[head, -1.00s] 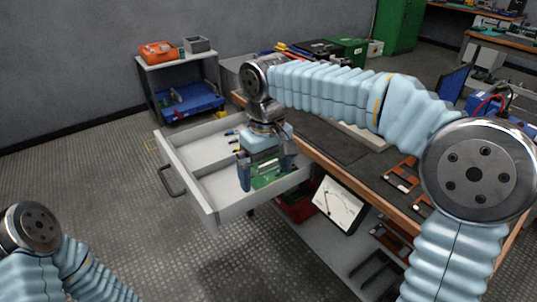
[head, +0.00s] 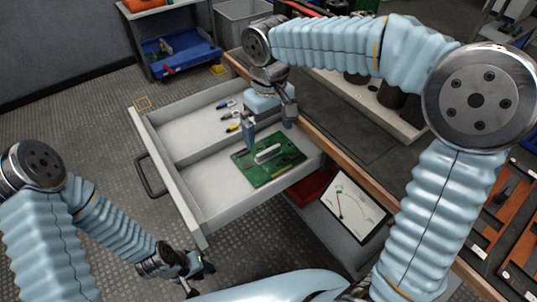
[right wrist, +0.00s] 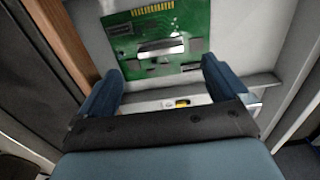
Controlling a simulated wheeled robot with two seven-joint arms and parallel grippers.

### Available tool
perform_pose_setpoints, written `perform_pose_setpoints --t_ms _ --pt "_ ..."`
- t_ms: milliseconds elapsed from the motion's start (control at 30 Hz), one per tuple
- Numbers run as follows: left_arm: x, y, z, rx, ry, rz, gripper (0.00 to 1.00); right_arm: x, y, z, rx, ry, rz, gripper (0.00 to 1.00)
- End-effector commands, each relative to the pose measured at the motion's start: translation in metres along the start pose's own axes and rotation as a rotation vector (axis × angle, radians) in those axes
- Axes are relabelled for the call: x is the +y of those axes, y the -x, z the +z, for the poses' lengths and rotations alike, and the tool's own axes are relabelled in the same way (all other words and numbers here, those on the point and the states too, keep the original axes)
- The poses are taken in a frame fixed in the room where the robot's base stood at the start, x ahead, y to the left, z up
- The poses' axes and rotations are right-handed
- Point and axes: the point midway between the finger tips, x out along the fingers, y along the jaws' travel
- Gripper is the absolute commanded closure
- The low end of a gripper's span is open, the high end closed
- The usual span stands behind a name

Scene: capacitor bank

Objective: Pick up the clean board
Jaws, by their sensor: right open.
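A green circuit board (head: 250,172) with a pale bar-shaped part on its top lies in the near compartment of an open white drawer (head: 210,201). My right gripper (head: 270,128) is open and empty, behind the board at the side of the drawer's divider. In the right wrist view the board (right wrist: 190,24) lies ahead of the open right fingers (right wrist: 163,66), with a row of gold contacts along its edge. Nothing is between those fingers. My left gripper (head: 190,272) hangs low outside the drawer, apart from the board; its jaw opening is unclear.
Small hand tools (head: 232,127) with coloured handles lie in the drawer's other compartment. The wooden bench edge (head: 322,141) runs close along the drawer's right. A panel with a white dial face (head: 352,208) sits on the shelf below. A blue tray cart (head: 180,60) stands behind.

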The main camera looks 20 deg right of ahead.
Motion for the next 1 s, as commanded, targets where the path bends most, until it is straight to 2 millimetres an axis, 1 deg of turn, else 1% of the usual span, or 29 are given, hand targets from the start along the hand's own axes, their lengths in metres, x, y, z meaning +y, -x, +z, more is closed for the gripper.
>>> perform_pose_setpoints --t_ms 33,167,400,467,567,733,767,1000 --pt "0.0 -0.001 0.0 0.0 0.0 0.0 0.67 0.0 -0.006 0.0 -0.001 0.0 0.0 0.0" --pt "0.0 -0.001 0.0 0.001 0.0 0.0 0.67 0.0 -0.015 0.0 -0.001 0.0 0.0 0.0" --pt "-0.001 -0.001 0.0 0.001 0.0 0.0 0.67 0.0 -0.052 -0.003 -0.002 0.001 0.0 0.0" --pt "-0.001 -0.001 0.0 0.001 0.0 0.0 0.67 0.0 -0.059 -0.003 -0.002 0.001 0.0 0.0" --pt "-0.001 -0.002 0.0 0.001 0.0 0.0 0.67 0.0 -0.063 -0.003 0.0 0.001 0.0 0.0" --pt "-0.001 -0.001 0.0 0.001 0.0 0.0 0.67 0.0 -0.064 -0.003 0.001 0.0 0.0 0.0" --pt "-0.001 -0.001 0.0 0.001 0.0 0.0 0.67 0.0 -0.064 -0.003 0.001 0.0 0.0 0.02" --pt "-0.001 -0.001 0.0 0.001 0.0 0.0 0.67 0.0 -0.063 -0.003 0.001 0.0 0.0 0.38"
